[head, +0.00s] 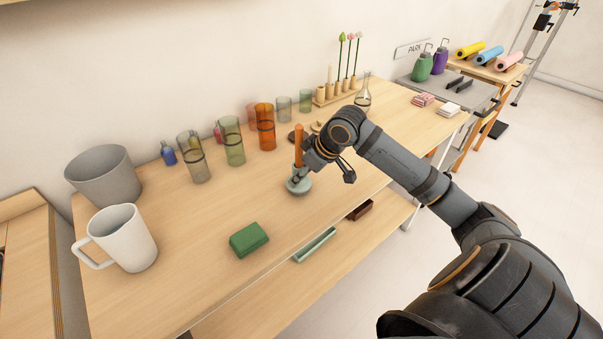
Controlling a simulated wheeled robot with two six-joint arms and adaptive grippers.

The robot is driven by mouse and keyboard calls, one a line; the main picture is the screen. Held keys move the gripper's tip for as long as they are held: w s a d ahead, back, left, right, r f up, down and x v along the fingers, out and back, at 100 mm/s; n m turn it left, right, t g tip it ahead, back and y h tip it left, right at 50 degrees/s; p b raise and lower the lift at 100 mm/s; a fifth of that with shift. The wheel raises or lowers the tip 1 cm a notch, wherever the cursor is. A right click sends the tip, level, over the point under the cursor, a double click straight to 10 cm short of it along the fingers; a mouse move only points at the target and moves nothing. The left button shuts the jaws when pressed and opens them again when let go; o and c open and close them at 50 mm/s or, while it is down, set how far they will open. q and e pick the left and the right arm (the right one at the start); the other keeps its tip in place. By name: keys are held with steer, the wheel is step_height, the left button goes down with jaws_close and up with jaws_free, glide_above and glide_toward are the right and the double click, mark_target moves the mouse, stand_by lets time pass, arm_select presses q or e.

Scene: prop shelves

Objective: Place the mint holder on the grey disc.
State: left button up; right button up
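The mint holder (299,186) is a small, pale mint piece with a round base, standing upright on the wooden table near its middle. An orange candle (298,142) rises upright from it. My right gripper (325,176) is beside and partly in front of the holder, its fingers spread wide. One finger overlaps the holder and the other hangs clear to the right; whether the near finger touches is unclear. My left gripper is out of view.
Coloured glasses, including an orange glass (265,127), stand along the wall. A green block (249,240) lies in front, with a white mug (125,239) and grey pot (105,176) at left. A candle rack (339,91) stands behind. Bare tabletop lies left of the holder.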

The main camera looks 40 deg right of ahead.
steer(key=shift+o, duration=1)
steer(key=shift+s+d+r, duration=0.1)
steer(key=shift+d+r, duration=0.1)
steer(key=shift+r, duration=0.2)
steer(key=shift+v, duration=0.95)
arm_select(q)
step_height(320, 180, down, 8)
steer(key=b, duration=0.8)
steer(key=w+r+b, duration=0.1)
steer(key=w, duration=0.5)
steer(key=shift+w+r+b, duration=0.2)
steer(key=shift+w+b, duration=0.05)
steer(key=shift+b, duration=0.15)
arm_select(e)
steer(key=v, duration=0.9)
steer(key=shift+s+r, duration=0.15)
steer(key=shift+r, duration=0.15)
steer(key=shift+a, duration=0.1)
